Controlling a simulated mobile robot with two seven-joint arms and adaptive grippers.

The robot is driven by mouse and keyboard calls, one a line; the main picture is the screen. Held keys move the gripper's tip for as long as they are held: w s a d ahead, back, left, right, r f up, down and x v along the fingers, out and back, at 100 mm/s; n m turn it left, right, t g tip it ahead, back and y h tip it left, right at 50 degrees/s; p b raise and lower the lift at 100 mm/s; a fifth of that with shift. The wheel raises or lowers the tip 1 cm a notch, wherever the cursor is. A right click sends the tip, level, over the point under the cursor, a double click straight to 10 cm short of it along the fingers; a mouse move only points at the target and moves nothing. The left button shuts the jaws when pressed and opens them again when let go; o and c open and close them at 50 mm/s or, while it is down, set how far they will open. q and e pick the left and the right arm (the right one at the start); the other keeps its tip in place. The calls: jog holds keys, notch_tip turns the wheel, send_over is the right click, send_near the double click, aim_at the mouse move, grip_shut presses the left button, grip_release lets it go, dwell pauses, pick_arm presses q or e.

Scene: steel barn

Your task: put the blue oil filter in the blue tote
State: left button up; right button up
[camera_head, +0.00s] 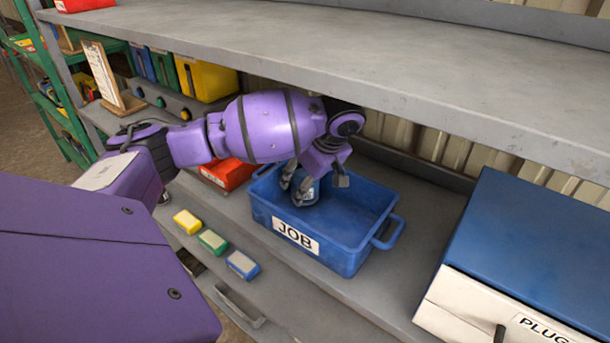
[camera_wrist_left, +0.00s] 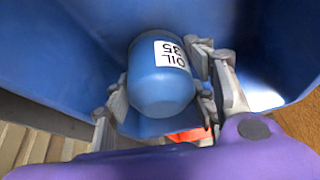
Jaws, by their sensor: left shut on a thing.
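The blue tote (camera_head: 345,232), labelled JOB, stands on the grey shelf under the upper shelf. My left gripper (camera_head: 304,190) reaches down into the left part of the tote. It is shut on the blue oil filter (camera_head: 309,195), which is mostly hidden behind the fingers in the head view. In the left wrist view the filter (camera_wrist_left: 160,85) is a rounded blue cylinder with a white OIL 35 label, held between the fingers, with blue tote walls (camera_wrist_left: 60,50) around it. I cannot tell whether the filter touches the tote floor. My right gripper is not in view.
A red bin (camera_head: 228,173) stands just left of the tote. Yellow, green and blue blocks (camera_head: 212,241) lie along the front edge. A blue-lidded PLUGS box (camera_head: 530,255) is at right. The upper shelf (camera_head: 400,65) hangs close above my arm.

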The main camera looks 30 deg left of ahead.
pick_arm(q)
jog(key=shift+s+a+f, duration=0.2)
jog(key=shift+s+f, duration=0.05)
jog(key=shift+s, duration=0.15)
jog(key=shift+w+d, duration=0.1)
jog(key=shift+d, duration=0.2)
jog(key=o, duration=1)
jog(key=shift+a+f, duration=0.1)
jog(key=shift+a, duration=0.05)
jog(key=shift+o, duration=0.2)
jog(key=shift+r, duration=0.25)
